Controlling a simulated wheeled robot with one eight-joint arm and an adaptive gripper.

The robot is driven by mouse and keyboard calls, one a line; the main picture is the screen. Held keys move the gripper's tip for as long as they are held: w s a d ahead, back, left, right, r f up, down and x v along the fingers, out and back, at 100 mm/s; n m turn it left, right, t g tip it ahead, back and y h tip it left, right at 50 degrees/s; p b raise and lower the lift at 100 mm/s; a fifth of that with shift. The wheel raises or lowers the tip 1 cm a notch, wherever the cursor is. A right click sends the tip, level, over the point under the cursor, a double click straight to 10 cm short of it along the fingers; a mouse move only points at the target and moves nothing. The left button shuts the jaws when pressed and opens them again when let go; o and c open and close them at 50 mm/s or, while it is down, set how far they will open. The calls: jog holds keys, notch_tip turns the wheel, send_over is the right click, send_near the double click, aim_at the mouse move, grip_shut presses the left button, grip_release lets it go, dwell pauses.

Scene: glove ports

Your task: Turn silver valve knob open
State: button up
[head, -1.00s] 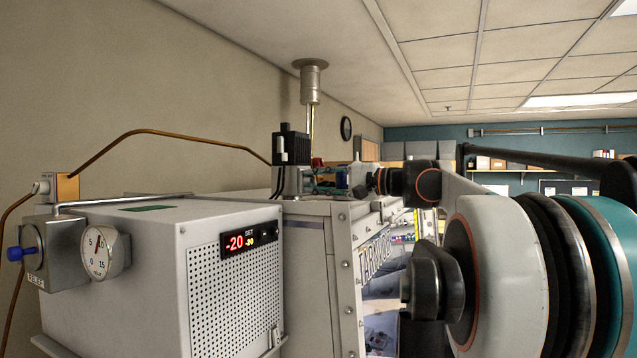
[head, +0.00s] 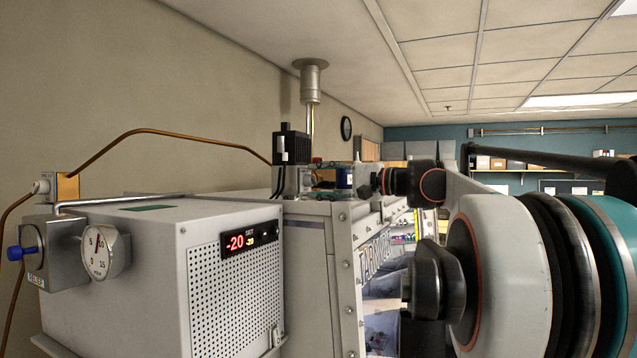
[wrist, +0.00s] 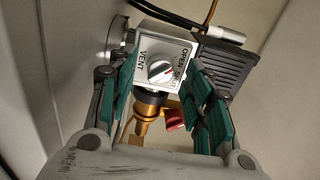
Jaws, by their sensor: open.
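The silver valve knob (wrist: 159,70) is round with a red mark, on the front of a pale box (wrist: 160,52) lettered VENT, OPEN and SHUT. The red mark sits on the knob's right side, toward the OPEN and SHUT lettering. My gripper (wrist: 163,74) is open, with one green-padded finger on each side of the box and the knob between them. I cannot tell whether a finger touches the box. In the head view, my gripper (head: 338,180) is small, beside the metal fitting on top of the cabinet, and the knob is not distinguishable.
A brass fitting (wrist: 143,125) and a red handle (wrist: 174,119) lie below the knob. In the head view, a chiller (head: 150,270) with a red display and a gauge (head: 100,252) fill the left.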

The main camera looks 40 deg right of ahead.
jog(key=v, duration=1.1)
jog(key=shift+s, duration=0.1)
